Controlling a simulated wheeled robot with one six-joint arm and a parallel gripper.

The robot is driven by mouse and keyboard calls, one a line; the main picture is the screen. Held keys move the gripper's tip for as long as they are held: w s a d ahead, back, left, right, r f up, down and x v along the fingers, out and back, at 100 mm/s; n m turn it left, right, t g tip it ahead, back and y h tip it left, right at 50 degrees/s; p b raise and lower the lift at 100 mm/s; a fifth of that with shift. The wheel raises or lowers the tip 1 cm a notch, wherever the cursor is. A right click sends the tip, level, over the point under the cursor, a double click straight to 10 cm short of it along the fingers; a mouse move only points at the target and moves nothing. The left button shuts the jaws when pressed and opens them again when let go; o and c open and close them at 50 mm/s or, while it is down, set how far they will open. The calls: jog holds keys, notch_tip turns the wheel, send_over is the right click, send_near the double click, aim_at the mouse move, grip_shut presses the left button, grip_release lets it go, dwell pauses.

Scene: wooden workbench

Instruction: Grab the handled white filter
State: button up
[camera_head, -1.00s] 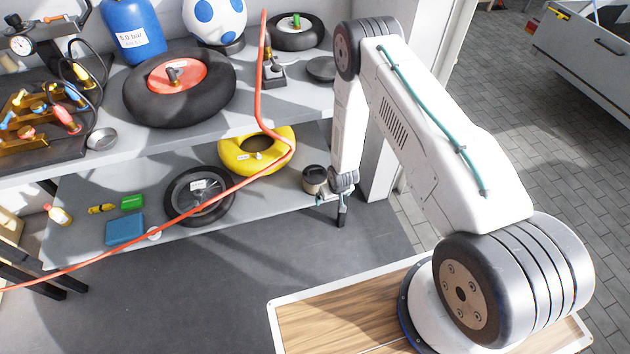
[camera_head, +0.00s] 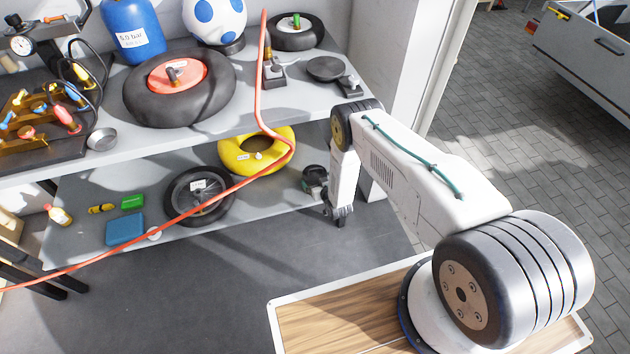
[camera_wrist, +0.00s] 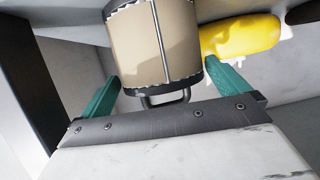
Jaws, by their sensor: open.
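The handled white filter (camera_wrist: 155,45) fills the top middle of the wrist view as a cream cylinder with dark rims and a grey metal handle towards me. My gripper (camera_wrist: 161,72) is open, with one teal finger on each side of the filter. I cannot tell whether either finger touches it. In the head view the filter (camera_head: 313,178) stands at the right end of the lower shelf, partly hidden by my arm.
A yellow ring (camera_head: 257,150) lies on the lower shelf just left of the filter; a spoked wheel (camera_head: 199,196) lies farther left. The upper shelf (camera_head: 270,112) overhangs the filter. A red hose (camera_head: 235,184) crosses in front. A pale side panel (camera_head: 395,105) bounds the right.

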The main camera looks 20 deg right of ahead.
aim_at(315, 177)
jog(key=x, duration=0.3)
jog(key=shift+w+f, duration=0.1)
jog(key=shift+f, duration=0.15)
jog(key=c, duration=0.7)
jog(key=shift+r, duration=0.1)
jog(key=shift+c, duration=0.2)
